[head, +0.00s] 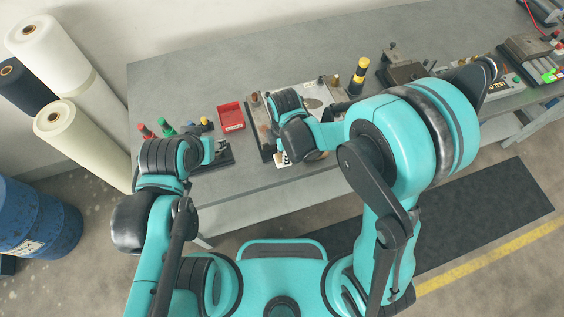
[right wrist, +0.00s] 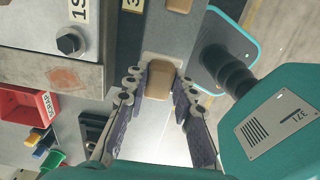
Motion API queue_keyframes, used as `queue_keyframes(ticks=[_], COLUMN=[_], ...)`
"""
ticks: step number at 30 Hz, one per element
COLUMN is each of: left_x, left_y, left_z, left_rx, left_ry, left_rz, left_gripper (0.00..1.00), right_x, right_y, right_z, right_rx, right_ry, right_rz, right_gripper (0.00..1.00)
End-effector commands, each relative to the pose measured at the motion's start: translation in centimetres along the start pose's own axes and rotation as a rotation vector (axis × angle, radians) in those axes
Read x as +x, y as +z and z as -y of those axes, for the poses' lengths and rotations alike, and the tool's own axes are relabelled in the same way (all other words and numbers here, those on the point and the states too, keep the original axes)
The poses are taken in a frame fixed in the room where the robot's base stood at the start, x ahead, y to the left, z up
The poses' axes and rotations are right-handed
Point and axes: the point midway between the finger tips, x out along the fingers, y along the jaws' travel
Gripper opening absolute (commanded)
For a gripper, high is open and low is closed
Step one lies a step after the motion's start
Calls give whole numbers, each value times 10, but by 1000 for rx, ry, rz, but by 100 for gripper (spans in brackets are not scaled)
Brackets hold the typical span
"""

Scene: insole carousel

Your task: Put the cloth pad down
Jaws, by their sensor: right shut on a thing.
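A tan pad (right wrist: 160,80), which I take to be the cloth pad, sits between the fingers of my right gripper (right wrist: 158,92) in the right wrist view. The gripper is shut on it, over the fixture on the bench. A lighter tan patch shows around the pad's far end; I cannot tell whether the pad touches it. In the head view my right wrist hides the pad and most of the right gripper. My left arm reaches over the bench's front left, and its fingers are not clear.
A red scrap bin (head: 231,117) stands left of the fixture; it also shows in the right wrist view (right wrist: 30,108). Small coloured-top tools (head: 165,128) stand left of it. A black and yellow post (head: 358,78) stands behind right. The bench's back left (head: 190,75) is clear.

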Motion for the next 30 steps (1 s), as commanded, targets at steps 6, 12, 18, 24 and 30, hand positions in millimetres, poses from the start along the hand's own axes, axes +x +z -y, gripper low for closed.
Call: queue_keyframes(ticks=[6,12,18,24,30], left_x=[3,12,11,14,14], left_y=[2,8,8,10,10], left_z=[0,0,0,0,0], left_rx=[0,0,0,0,0], left_ry=[0,0,0,0,0], left_rz=[0,0,0,0,0], left_gripper=[40,40,40,40,40], right_x=[12,42,45,49,48], right_y=[-8,-7,-7,-7,-7], right_z=[5,4,4,4,4], right_rx=[1,1,1,1,1], right_ry=[0,0,0,0,0], right_rz=[0,0,0,0,0], right_gripper=[0,0,0,0,46])
